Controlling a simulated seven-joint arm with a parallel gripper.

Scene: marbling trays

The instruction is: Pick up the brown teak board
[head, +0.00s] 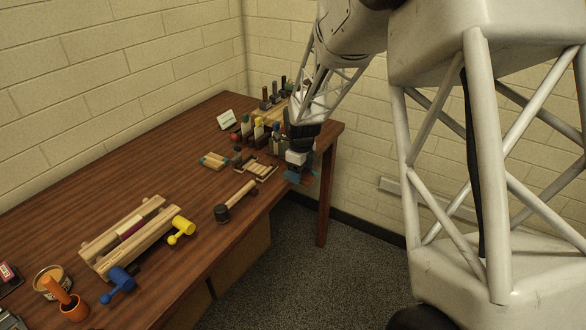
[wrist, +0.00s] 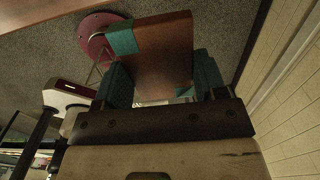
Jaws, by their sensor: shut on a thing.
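The brown teak board (wrist: 165,60) is large in the wrist view, a flat reddish-brown piece with a teal patch at its upper left corner. My gripper (wrist: 163,82) has its teal fingers on either side of the board's lower part and is shut on it. The grey floor shows behind the board in that view. In the head view my gripper (head: 298,172) is at the table's right front edge, near the corner. The board is too small and covered there to make out clearly.
The brown table (head: 130,170) holds a wooden mallet (head: 237,200), a long wooden rack (head: 130,237), a yellow hammer (head: 181,230), a blue hammer (head: 118,284) and an orange cup (head: 74,307). Small blocks and upright tools crowd my gripper's left. The table's left middle is clear.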

